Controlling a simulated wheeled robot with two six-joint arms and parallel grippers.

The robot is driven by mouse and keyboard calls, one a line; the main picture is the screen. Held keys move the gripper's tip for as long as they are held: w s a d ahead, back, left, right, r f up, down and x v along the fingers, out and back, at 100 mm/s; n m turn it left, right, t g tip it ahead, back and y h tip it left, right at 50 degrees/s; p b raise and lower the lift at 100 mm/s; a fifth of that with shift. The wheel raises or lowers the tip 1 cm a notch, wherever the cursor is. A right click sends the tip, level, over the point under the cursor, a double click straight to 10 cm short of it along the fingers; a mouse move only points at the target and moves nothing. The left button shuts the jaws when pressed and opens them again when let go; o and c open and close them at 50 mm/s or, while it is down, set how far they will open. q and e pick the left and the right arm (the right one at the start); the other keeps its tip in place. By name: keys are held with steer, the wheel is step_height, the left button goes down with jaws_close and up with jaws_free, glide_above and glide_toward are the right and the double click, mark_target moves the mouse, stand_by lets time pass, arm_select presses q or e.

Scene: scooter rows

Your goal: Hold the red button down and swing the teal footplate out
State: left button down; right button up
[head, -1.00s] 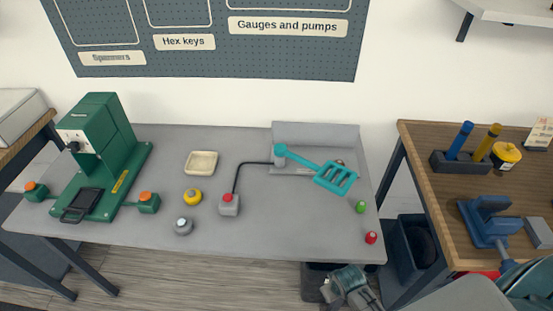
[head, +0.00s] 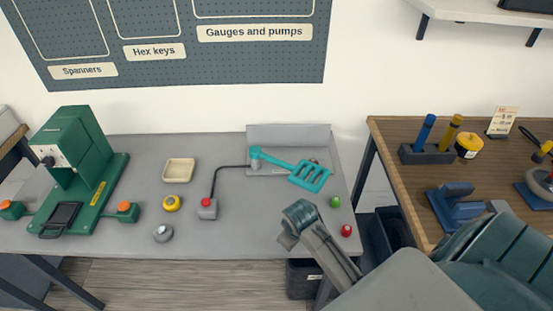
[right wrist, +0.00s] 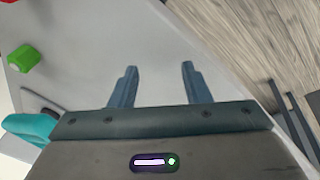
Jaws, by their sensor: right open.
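The teal footplate (head: 310,176) is a slotted paddle on an arm from a grey hinge block, pointing right and toward me at the back of the grey bench. Part of it seems to show at the left of the right wrist view (right wrist: 30,127). The red button (head: 206,202) sits on a grey box, joined by a black cable to the hinge block, left of the footplate. My right gripper (right wrist: 158,84) is open and empty near the bench's front edge, right of the red button and apart from it. My left gripper is out of view.
A green knob (head: 335,202) and another red knob (head: 347,230) stand at the bench's right end. A yellow button (head: 171,203), grey button (head: 163,233) and cream tray (head: 178,170) lie left. A green press (head: 80,170) fills the left end.

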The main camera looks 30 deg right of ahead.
steer(key=w+d+r+n, duration=0.1)
steer(key=w+d+r, duration=0.25)
steer(key=w, duration=0.45)
steer(key=w+d+r+n, duration=0.1)
steer(key=w+d+r, duration=0.1)
steer(key=w+r, duration=0.45)
steer(key=g, duration=0.2)
glide_toward(278, 161)
steer(key=f+p, duration=0.1)
steer(key=f, duration=0.1)
steer(key=f+p, duration=0.1)
steer(key=f, duration=0.2)
steer(key=d+f+p, duration=0.1)
steer(key=f, duration=0.1)
steer(key=shift+w+f, duration=0.2)
steer(key=shift+d+f, duration=0.15)
steer(key=shift+f, duration=0.55)
jaws_close()
